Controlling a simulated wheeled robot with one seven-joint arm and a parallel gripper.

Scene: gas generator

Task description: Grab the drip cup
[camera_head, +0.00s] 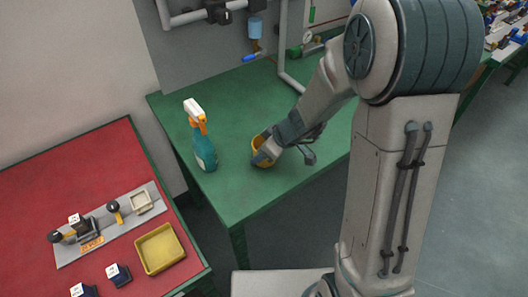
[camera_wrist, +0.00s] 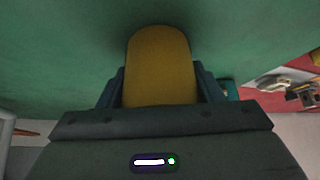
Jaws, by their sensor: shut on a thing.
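The drip cup (camera_head: 257,143) is a yellow cup on the green table, to the right of the spray bottle. My gripper (camera_head: 267,150) reaches it from the right and partly hides it in the head view. In the wrist view the yellow cup (camera_wrist: 160,62) fills the middle, with my gripper's dark fingers (camera_wrist: 160,88) on its left and right sides. The fingers are shut on the cup. I cannot tell whether its base is touching the table.
A teal spray bottle (camera_head: 204,145) with an orange and white head stands close left of the cup. The green table (camera_head: 290,188) is clear in front. Pipes (camera_head: 285,50) rise behind. A red table (camera_head: 60,185) with a yellow tray (camera_head: 161,249) is at lower left.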

